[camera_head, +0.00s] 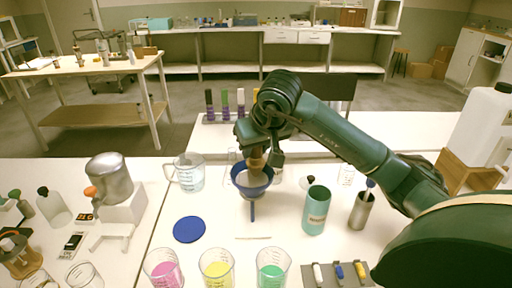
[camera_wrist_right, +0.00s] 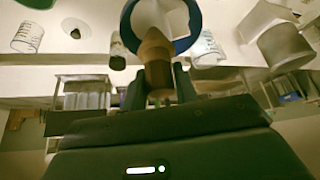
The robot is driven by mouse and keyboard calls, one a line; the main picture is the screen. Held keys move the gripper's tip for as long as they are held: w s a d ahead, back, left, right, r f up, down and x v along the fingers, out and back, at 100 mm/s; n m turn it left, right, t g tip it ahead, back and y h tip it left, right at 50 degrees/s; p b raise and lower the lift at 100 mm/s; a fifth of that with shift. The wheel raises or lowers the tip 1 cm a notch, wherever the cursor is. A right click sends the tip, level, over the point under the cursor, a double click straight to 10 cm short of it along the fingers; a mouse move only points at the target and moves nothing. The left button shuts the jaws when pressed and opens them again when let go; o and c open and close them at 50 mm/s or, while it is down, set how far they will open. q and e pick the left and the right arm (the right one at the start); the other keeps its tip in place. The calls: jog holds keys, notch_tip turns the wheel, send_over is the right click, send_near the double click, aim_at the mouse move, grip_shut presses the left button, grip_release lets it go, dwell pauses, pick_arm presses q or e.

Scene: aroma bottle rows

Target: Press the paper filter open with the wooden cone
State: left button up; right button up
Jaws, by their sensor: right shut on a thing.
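My right gripper (camera_head: 257,148) is shut on the wooden cone (camera_head: 256,162), which points down over the blue funnel (camera_head: 253,192). The cone also shows between the fingers in the right wrist view (camera_wrist_right: 156,62). The funnel's blue rim (camera_wrist_right: 188,38) surrounds the white paper filter (camera_wrist_right: 172,14); a pale part of the filter (camera_head: 243,178) shows inside the funnel in the head view. The cone's lower end overlaps the filter in both views; I cannot tell whether it touches the paper. My left gripper is not in view.
A glass beaker (camera_head: 189,173) stands left of the funnel, a teal cup (camera_head: 316,212) and metal cup (camera_head: 361,211) to its right. A blue disc (camera_head: 189,229) lies in front. Beakers of pink (camera_head: 165,272), yellow (camera_head: 217,271) and green (camera_head: 271,272) line the front edge.

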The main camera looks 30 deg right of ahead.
notch_tip(320, 180, up, 2)
jog(key=shift+d+r+p, duration=0.1)
jog(key=shift+p, duration=0.35)
notch_tip(320, 180, up, 2)
jog(key=shift+p, duration=0.75)
jog(key=shift+r+p, duration=0.7)
jog(key=shift+r, duration=0.25)
jog(key=shift+r+p, duration=0.95)
jog(key=shift+r, duration=0.3)
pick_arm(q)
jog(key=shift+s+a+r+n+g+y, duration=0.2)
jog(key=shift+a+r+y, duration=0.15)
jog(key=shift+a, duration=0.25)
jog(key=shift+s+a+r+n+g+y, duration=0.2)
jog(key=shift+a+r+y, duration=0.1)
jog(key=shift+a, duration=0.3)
pick_arm(e)
jog(key=shift+r, duration=0.15)
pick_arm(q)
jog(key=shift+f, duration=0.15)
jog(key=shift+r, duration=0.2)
pick_arm(e)
jog(key=s+a+f+n, duration=0.1)
jog(key=s+a+f, duration=0.2)
jog(key=a+f, duration=0.1)
jog(key=s+a+f+y, duration=0.1)
jog(key=s+a+f, duration=0.2)
jog(key=a, duration=0.4)
jog(key=shift+f+n, duration=0.4)
jog(key=shift+f, duration=0.35)
